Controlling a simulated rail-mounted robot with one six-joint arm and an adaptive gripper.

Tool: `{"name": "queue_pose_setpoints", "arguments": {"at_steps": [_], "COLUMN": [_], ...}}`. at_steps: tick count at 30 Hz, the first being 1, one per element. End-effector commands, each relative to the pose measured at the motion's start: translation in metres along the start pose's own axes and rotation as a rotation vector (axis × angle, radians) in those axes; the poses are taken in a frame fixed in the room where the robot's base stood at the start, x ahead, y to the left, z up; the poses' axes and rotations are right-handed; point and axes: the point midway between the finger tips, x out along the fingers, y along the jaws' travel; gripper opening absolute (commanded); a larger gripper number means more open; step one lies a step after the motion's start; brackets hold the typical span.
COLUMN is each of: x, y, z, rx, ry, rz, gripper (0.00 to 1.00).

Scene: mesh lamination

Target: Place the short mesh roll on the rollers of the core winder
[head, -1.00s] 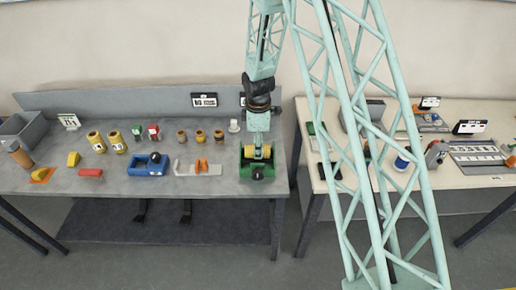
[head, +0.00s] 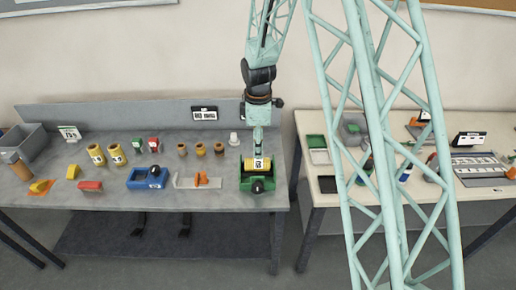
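A yellow mesh roll (head: 249,164) with a white label lies on its side in the green device (head: 276,183) with a black knob, which looks like the core winder. My gripper (head: 258,151) points straight down just above the roll's middle. Its fingers are too small to tell whether they touch or hold the roll. The rollers under the roll are hidden. Two more yellow rolls, one of them here (head: 96,155), stand upright at the left of the same table.
The grey table (head: 110,198) also holds a blue device (head: 147,179) with a black knob, a grey plate with an orange part (head: 201,180), several small brown rolls (head: 200,149) and a grey bin (head: 30,141). A pale table (head: 322,200) stands right, across a gap.

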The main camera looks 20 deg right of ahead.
Motion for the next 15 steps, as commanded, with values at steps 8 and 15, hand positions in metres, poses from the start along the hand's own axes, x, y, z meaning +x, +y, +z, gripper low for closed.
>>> {"name": "queue_pose_setpoints", "arguments": {"at_steps": [8, 15], "x": [-0.0057, -0.0056], "y": [0.0000, 0.0000], "z": [-0.0001, -0.0001], "rx": [0.000, 0.000], "ry": [0.000, 0.000], "rz": [0.001, 0.000], "gripper": [0.46, 0.46]}}
